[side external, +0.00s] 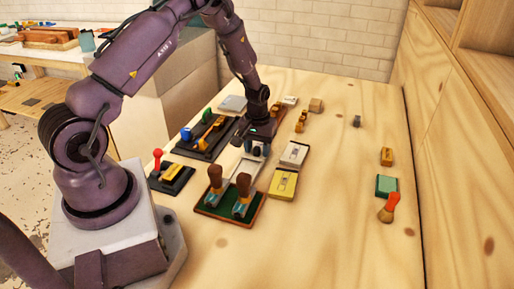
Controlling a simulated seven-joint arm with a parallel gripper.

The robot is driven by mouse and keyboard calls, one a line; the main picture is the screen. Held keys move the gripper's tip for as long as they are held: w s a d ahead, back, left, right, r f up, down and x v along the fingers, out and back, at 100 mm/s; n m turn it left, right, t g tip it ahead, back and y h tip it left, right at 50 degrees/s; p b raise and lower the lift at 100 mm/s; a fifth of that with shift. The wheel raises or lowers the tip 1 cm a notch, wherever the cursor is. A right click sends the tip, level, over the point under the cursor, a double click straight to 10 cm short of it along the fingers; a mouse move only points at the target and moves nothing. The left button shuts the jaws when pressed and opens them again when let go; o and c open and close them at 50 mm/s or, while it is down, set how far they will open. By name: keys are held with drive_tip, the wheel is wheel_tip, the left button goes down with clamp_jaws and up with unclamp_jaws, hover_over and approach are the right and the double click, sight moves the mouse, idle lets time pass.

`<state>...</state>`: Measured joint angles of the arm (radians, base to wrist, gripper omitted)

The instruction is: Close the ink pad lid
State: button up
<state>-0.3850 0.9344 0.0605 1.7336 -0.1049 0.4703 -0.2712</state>
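My gripper (257,150) points down close above the table, among the stamping things in the middle. Its fingers are small and dark here, so I cannot tell whether they are open or shut. A pale, flat, box-like thing (243,169) lies just below and left of it, partly hidden. A flat case with a whitish panel and dark edge (294,154) lies to its right, with a yellow flat case (283,184) in front. A small green pad (386,186) lies far right. I cannot tell which of these is the ink pad or how its lid stands.
A green-lined tray (217,207) with two brown-handled stamps stands in front of my gripper. Dark trays (205,140) with coloured-handled tools lie to the left. An orange-handled stamp (388,208) is at right, near a wooden cabinet (455,110). The table's front right is clear.

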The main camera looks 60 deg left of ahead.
sight(257, 147)
wheel_tip(257, 147, up, 13)
idle(0.6)
drive_tip(key=s+d+r+m+t, duration=0.5)
drive_tip(key=s+d+r+m, duration=0.4)
drive_tip(key=s+d+r, duration=0.8)
wheel_tip(257, 147, up, 3)
drive_tip(key=shift+s+d+f+t, duration=0.1)
drive_tip(key=shift+s+d+t, duration=0.2)
drive_tip(key=shift+s, duration=0.45)
